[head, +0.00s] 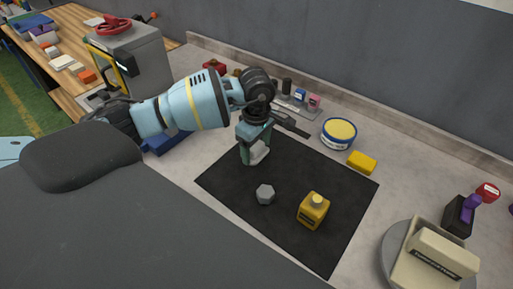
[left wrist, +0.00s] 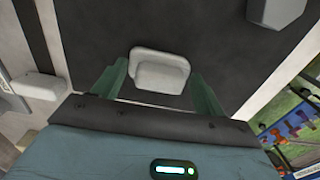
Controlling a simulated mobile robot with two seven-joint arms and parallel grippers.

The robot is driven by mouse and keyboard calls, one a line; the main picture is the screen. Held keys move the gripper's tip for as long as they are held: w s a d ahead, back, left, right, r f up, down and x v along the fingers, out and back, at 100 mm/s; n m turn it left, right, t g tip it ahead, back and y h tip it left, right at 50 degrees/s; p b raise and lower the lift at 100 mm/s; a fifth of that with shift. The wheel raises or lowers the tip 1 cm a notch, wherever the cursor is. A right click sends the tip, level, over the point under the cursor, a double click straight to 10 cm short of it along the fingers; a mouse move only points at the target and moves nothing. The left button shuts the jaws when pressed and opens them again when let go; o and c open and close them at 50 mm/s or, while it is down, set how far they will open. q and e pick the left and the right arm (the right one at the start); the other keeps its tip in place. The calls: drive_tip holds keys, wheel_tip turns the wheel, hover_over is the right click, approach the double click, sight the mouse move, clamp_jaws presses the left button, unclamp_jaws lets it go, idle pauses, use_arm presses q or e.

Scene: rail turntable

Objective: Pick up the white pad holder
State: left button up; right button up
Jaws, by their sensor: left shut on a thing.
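The white pad holder (head: 258,155) is a small pale block at the back left part of the black mat (head: 330,250). My left gripper (head: 254,152) points down at it with its green fingers on either side, shut on it. In the left wrist view, the white pad holder (left wrist: 160,74) sits between the two green fingers of my left gripper (left wrist: 160,88). I cannot tell whether its underside touches the mat. My right gripper is not in view.
A grey hexagonal piece (head: 265,194) and a yellow bottle (head: 313,210) stand on the mat. A yellow-lidded tub (head: 339,133) and a yellow block (head: 362,162) are to the right. A round grey turntable (head: 392,252) carries a beige labelled block (head: 440,255).

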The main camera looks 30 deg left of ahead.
sight(257, 145)
use_arm(q)
wheel_tip(257, 145, up, 3)
drive_tip(key=s+d, duration=0.1)
drive_tip(key=s, duration=0.4)
drive_tip(key=s+d+r, duration=0.1)
drive_tip(key=s+d, duration=0.1)
drive_tip(key=s, duration=0.3)
drive_tip(key=s+d, duration=0.2)
drive_tip(key=s, duration=0.3)
drive_tip(key=shift+s+r+b, duration=0.1)
drive_tip(key=shift+r+b, duration=0.25)
drive_tip(key=shift+b, duration=0.05)
drive_tip(key=o, duration=0.4)
drive_tip(key=c, duration=0.3)
drive_tip(key=shift+d, duration=0.1)
